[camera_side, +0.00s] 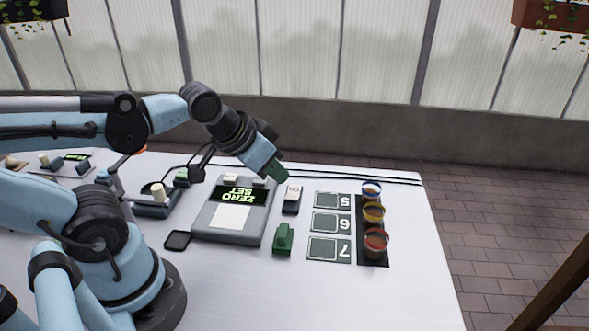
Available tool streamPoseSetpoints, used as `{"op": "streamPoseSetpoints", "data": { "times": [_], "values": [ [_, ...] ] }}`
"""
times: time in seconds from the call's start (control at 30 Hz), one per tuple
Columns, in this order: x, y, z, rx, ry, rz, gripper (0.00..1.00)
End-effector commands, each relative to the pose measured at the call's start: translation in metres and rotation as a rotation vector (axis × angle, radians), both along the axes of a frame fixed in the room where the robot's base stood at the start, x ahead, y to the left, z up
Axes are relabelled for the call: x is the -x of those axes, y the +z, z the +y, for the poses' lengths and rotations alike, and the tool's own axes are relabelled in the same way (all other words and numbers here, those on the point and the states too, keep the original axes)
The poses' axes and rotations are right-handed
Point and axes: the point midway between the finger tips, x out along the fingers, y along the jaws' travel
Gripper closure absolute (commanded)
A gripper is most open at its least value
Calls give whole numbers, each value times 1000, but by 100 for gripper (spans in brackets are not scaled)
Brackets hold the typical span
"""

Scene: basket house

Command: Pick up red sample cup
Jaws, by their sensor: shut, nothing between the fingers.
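The red sample cup (376,242) stands upright at the front end of a dark strip (374,259) on the right part of the white table. My gripper (279,176) is shut and empty. It points down above the back of the table, left of the cups and well apart from the red one.
Numbered cards 5, 6 and 7 (329,249) lie left of the cups. A scale with a green display (235,208), a green block (284,238) and a small white-topped device (292,198) stand farther left. Black cables run along the back. The table's right front is clear.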

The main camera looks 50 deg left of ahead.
Motion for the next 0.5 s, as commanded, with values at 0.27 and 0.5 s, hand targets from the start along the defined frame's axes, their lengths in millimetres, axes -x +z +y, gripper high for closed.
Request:
{"op": "streamPoseSetpoints", "data": {
  "times": [0.27,0.5],
  "values": [
    [0,0,0,0,0,0,91],
    [0,0,0,0,0,0,54]
  ]
}}
